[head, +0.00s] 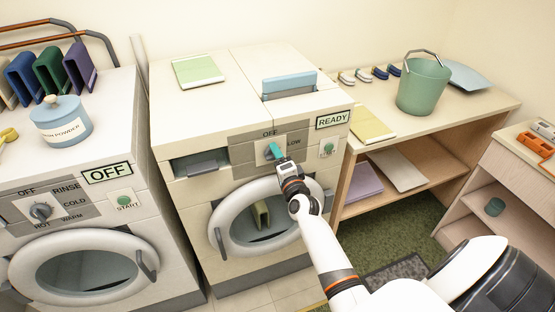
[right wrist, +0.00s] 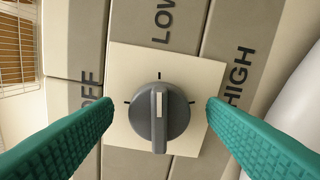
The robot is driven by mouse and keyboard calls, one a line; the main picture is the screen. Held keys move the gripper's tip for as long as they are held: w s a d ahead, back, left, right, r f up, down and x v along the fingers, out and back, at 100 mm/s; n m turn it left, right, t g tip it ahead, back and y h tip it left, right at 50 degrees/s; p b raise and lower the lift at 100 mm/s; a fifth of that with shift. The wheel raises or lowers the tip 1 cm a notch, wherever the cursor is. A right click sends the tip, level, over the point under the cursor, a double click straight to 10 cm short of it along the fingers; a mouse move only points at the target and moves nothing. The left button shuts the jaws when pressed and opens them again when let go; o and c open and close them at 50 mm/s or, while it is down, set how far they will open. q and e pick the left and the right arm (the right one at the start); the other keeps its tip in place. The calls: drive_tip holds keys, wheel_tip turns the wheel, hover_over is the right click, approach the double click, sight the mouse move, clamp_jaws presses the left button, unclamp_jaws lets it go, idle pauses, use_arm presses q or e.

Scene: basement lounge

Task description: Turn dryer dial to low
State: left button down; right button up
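The dryer (head: 190,120) stands in the middle of the head view with a "READY" sign (head: 332,119). Its dial (right wrist: 158,120) is a dark grey round knob with a raised grip on a pale square plate. In the right wrist view, OFF is left, LOW at the top and HIGH at the right. The dial's white mark points up, towards the LOW tick. My right gripper (head: 274,152) is at the dryer panel and hides most of the dial in the head view. Its teal fingers (right wrist: 160,122) are open, one on each side of the dial, apart from it. My left gripper is out of view.
The washer (head: 100,150) with an "OFF" sign stands left, with its own dial (head: 41,211). The dryer's start button (head: 328,149) is right of its dial; its round door (head: 268,215) is below. A wooden table (head: 435,130) with a green bucket (head: 423,86) stands right.

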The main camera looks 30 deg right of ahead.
drive_tip(key=b+v, duration=0.1)
drive_tip(key=v, duration=1.1)
